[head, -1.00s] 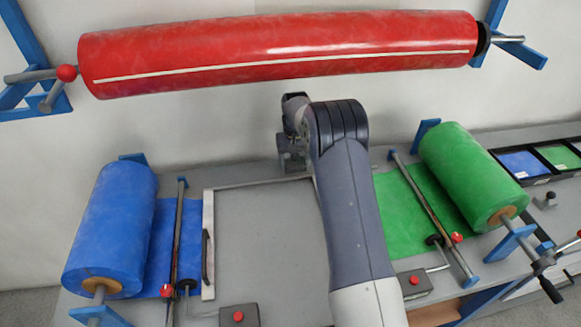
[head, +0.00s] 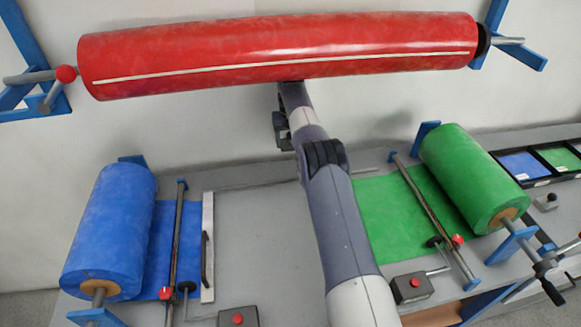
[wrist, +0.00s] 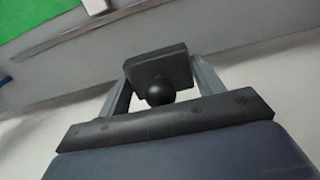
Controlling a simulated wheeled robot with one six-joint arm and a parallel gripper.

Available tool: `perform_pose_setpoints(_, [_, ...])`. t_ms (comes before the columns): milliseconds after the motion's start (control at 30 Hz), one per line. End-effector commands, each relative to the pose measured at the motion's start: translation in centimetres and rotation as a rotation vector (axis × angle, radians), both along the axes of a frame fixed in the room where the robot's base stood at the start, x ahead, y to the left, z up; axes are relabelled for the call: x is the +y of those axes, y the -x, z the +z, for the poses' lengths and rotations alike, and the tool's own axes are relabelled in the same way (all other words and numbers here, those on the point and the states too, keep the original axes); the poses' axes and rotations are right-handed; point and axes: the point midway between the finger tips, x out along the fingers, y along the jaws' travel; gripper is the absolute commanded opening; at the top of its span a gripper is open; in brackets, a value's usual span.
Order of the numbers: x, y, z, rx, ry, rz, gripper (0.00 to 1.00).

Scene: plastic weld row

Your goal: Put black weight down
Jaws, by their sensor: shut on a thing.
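In the wrist view, my gripper (wrist: 160,78) is shut on the black weight (wrist: 158,68). The weight is a dark squarish block with a round black knob, and it sits between the two grey fingers. The wrist view shows grey surface and pale wall behind it, with a green patch at the top left. In the head view, my arm reaches up from the bottom over the middle of the table to just below the red roll. I cannot make out the weight there.
A large red roll (head: 280,55) hangs across the top on blue brackets. A blue roll (head: 108,230) stands at left, a green roll (head: 470,180) at right, with metal bars beside both. A white bar with a handle (head: 207,250) lies at left. The grey table (head: 255,240) is clear mid-way.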

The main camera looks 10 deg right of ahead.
Motion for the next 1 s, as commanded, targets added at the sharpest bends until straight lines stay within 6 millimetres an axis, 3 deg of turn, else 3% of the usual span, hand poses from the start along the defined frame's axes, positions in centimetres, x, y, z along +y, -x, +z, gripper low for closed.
perform_pose_setpoints(700, [0.0, 0.0, -9.0, -0.001, 0.0, 0.0, 0.2])
perform_pose_setpoints(1000, [0.0, 0.0, -9.6, -0.003, 0.0, 0.0, 0.2])
